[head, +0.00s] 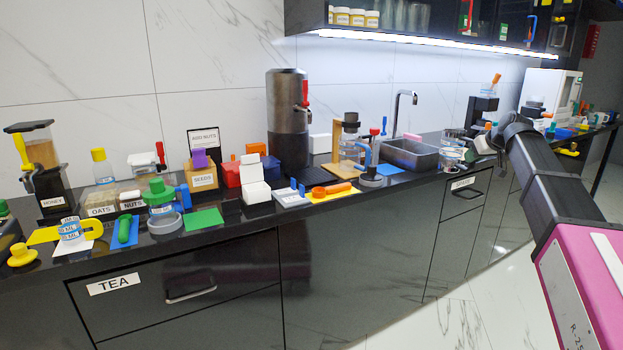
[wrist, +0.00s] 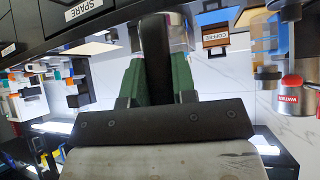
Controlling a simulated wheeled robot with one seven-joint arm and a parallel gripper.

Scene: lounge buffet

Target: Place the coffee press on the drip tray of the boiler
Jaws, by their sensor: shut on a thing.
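The boiler (head: 287,120) is a tall dark steel cylinder with a red tap, standing against the wall at the middle of the counter in the head view. A dark flat drip tray (head: 319,173) lies at its foot on the right, and nothing is seen on it. My gripper (head: 484,144) is well to the right, beyond the sink. In the wrist view its green fingers (wrist: 158,80) are shut on a dark upright handle. This seems to belong to the coffee press (wrist: 180,32), whose clear body is mostly hidden. In the head view I cannot separate it clearly from nearby glassware.
The sink (head: 410,155) with its tap (head: 402,105) lies between my gripper and the boiler. A wooden stand with a glass vessel (head: 350,140) and a blue-handled device (head: 370,165) stand right of the drip tray. Jars and boxes crowd the left counter. A shelf hangs above.

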